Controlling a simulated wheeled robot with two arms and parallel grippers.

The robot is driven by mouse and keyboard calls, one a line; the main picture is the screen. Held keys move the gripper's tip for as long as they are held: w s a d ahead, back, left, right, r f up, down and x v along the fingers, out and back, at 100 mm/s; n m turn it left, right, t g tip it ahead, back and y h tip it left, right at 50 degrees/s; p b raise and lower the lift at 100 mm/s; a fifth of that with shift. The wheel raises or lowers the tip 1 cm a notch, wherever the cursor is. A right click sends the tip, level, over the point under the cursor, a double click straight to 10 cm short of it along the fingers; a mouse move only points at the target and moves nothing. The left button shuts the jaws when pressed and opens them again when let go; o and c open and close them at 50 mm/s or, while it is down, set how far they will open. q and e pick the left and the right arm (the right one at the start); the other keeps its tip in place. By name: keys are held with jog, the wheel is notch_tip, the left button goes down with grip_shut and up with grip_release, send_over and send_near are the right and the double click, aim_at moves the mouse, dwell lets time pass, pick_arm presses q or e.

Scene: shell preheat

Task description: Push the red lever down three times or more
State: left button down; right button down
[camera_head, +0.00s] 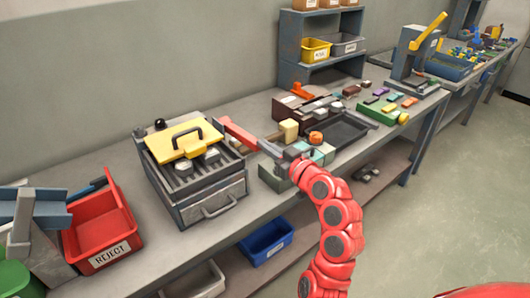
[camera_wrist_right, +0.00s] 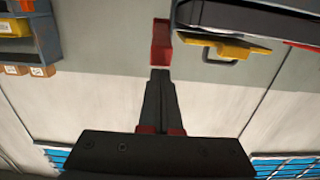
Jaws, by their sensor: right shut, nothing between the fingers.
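The red lever (camera_head: 238,132) is a red bar slanting up to the left, beside the grill-like heater (camera_head: 210,212) with a yellow lid (camera_head: 176,138). My right gripper (camera_head: 264,147) is shut and empty, at the lever's lower right end in the head view. In the right wrist view my shut fingers (camera_wrist_right: 160,76) point at the red lever (camera_wrist_right: 161,42), which lies just beyond their tips. I cannot tell whether they touch. The yellow lid also shows in the right wrist view (camera_wrist_right: 225,45). The lever's base is hidden. My left gripper is not in view.
A red REJECT bin (camera_head: 104,222) stands left of the heater on the bench. A dark tray (camera_head: 345,131) and a green tray (camera_head: 380,112) with coloured pieces lie to the right. A grey shelf (camera_head: 290,48) with bins stands behind. A blue bin (camera_head: 266,243) sits below the bench.

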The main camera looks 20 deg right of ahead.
jog(key=v, duration=0.8)
jog(key=shift+s+b, duration=0.2)
jog(key=shift+b, duration=0.15)
jog(key=shift+d, duration=0.15)
